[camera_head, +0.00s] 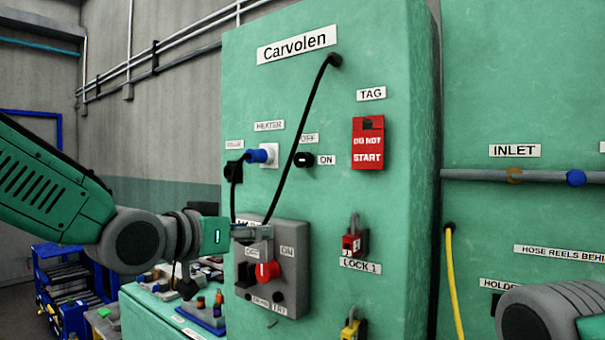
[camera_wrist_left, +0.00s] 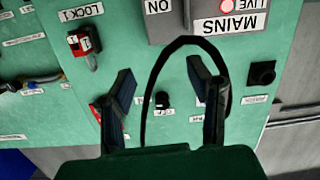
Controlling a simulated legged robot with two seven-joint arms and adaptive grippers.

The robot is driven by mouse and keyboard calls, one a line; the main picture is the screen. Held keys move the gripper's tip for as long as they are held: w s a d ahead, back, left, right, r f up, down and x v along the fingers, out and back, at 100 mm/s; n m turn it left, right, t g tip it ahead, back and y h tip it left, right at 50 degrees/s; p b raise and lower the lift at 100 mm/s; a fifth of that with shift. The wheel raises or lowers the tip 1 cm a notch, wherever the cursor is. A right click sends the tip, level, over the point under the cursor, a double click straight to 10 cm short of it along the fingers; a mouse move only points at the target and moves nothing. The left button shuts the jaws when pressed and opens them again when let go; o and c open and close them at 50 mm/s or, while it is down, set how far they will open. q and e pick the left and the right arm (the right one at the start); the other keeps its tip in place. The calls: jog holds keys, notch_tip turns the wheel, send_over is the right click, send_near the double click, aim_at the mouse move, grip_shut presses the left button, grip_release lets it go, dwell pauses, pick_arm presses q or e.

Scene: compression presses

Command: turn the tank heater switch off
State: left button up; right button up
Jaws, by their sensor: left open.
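The heater switch is a small black knob (camera_head: 303,159) on the green Carvolen cabinet, with OFF above it and ON to its right. A pale mark on the knob lies roughly sideways, toward ON. In the left wrist view, which is turned upside down, the knob (camera_wrist_left: 162,100) shows between the fingers, apart from them. My left gripper (camera_head: 250,232) is open and empty, below the knob in front of the mains box; its fingers (camera_wrist_left: 160,70) also show in the wrist view. The blue plug (camera_head: 262,155) sits in a white socket under HEATER.
A black cable (camera_head: 296,150) hangs past the knob and loops between the fingers. The grey mains box (camera_head: 290,235) with a red knob juts out below. A red tag (camera_head: 368,150) and a red lock (camera_head: 352,242) are to the right. My right gripper is out of view.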

pick_arm(q)
jog(key=m+t+h+p, duration=0.1)
jog(key=h, duration=0.1)
send_near(299, 161)
jog(key=v, duration=0.3)
jog(key=p+x, duration=0.3)
jog(key=x, duration=1)
jog(key=shift+s+d+p, duration=0.1)
jog(key=shift+p, duration=0.2)
jog(key=shift+w+d, duration=0.2)
jog(key=shift+w, duration=0.25)
jog(key=shift+a, duration=0.1)
jog(key=c, duration=0.3)
grip_shut()
